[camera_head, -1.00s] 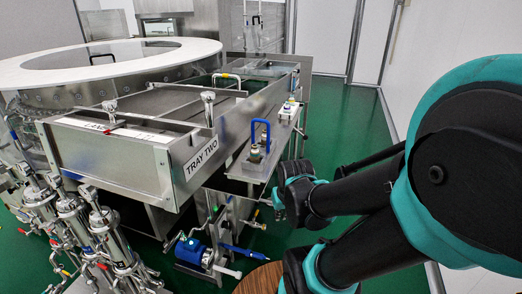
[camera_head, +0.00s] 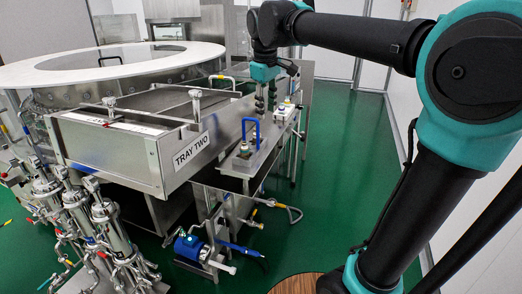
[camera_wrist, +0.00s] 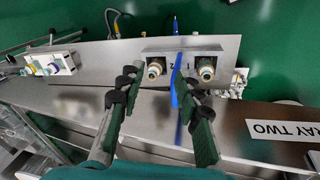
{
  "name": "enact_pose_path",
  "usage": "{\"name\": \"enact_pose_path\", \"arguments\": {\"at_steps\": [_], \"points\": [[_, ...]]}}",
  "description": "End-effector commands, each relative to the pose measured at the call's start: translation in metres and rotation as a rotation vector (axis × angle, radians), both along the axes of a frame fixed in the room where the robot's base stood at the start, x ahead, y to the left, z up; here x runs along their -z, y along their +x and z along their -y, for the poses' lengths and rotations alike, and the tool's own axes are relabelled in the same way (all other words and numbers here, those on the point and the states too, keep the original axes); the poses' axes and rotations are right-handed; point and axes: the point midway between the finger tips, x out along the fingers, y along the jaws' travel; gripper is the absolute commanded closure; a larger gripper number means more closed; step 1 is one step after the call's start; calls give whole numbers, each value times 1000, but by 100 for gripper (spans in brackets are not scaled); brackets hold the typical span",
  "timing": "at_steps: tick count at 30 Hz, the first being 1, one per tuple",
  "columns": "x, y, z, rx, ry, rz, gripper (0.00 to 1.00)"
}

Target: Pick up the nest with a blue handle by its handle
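The nest (camera_head: 243,155) is a small metal holder with a blue arched handle (camera_head: 257,134). It sits on the side shelf of the washer. In the wrist view the nest (camera_wrist: 213,46) shows two round fittings and the marks 2 and 1. Its blue handle (camera_wrist: 173,97) stands up toward the camera, seen nearly edge-on. My gripper (camera_head: 265,106) is above and just behind the handle in the head view. In the wrist view my gripper (camera_wrist: 157,74) has its fingers spread, with the handle appearing near the right finger. It holds nothing.
A white block with fittings (camera_head: 284,113) sits farther along the shelf; it also shows in the wrist view (camera_wrist: 50,64). The TRAY TWO box (camera_head: 150,150) stands left of the shelf. A blue pump (camera_head: 190,247) is below. Green floor (camera_head: 330,190) is open to the right.

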Motion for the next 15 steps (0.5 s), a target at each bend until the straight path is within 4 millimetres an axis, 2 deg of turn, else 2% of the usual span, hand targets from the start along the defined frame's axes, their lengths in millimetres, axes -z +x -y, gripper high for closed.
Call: {"name": "enact_pose_path", "arguments": {"at_steps": [1, 3, 6, 9, 12, 15], "points": [[-20, 0, -13, -47, -15, -7, 66], [-46, -2, -29, -114, -37, -16, 66], [-81, -8, -48, -203, -66, -29, 66], [-105, -14, -60, -267, -89, -38, 66], [-118, -18, -66, -303, -100, -43, 66], [-117, -19, -67, -315, -106, -45, 66]]}}
